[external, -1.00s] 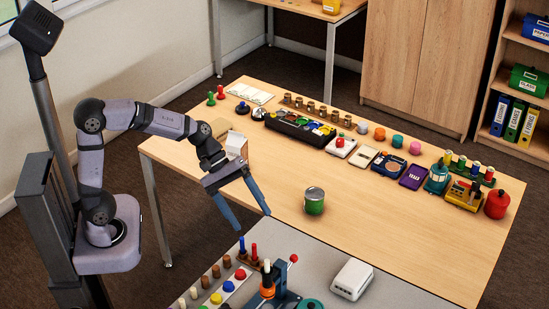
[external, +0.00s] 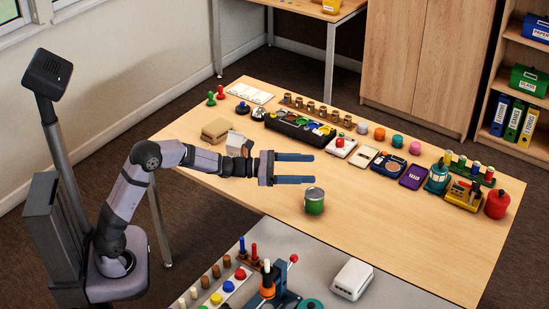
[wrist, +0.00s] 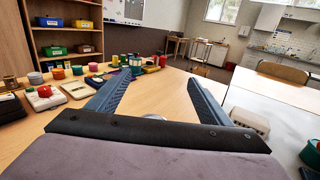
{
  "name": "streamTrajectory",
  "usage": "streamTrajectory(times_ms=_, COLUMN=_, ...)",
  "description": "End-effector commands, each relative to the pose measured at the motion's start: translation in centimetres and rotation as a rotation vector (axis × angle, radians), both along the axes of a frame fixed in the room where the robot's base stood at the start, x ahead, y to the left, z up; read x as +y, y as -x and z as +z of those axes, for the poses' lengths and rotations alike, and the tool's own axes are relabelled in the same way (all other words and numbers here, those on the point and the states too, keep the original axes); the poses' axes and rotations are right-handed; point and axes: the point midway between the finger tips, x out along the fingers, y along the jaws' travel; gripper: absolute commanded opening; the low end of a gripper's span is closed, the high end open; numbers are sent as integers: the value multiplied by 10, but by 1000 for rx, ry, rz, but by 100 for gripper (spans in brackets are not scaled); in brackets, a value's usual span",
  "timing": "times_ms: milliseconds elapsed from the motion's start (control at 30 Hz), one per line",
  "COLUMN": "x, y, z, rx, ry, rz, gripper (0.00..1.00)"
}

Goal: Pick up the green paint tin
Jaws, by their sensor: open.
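The green paint tin (external: 314,205) stands upright on the wooden table in the external view, with a silver lid and a green band. My gripper (external: 312,169) is open and empty, its two blue fingers pointing right and roughly level. In the external picture the fingertips appear just above the tin's lid, apart from it; their exact height and depth are hard to tell. In the wrist view the open fingers (wrist: 162,92) reach forward over the table. I cannot clearly make out the tin there; the gripper body blocks the near tabletop.
A black tray (external: 290,128) of parts and a row of small items line the table's far side. A white box (external: 352,279) and coloured pegs are on the grey table in front. A cardboard-coloured block (external: 215,130) lies behind my arm. The wood around the tin is clear.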

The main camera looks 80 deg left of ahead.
Motion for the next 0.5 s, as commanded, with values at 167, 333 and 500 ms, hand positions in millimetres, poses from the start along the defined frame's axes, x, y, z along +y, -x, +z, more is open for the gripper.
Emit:
streamTrajectory(times_ms=167, x=0, y=0, z=-36, rx=1, ry=0, rz=-2, gripper=73)
streamTrajectory(times_ms=333, x=-1, y=0, z=-44, rx=-2, ry=-3, rz=-1, gripper=73)
streamTrajectory(times_ms=500, x=-1, y=0, z=-53, rx=1, ry=-2, rz=-2, gripper=73)
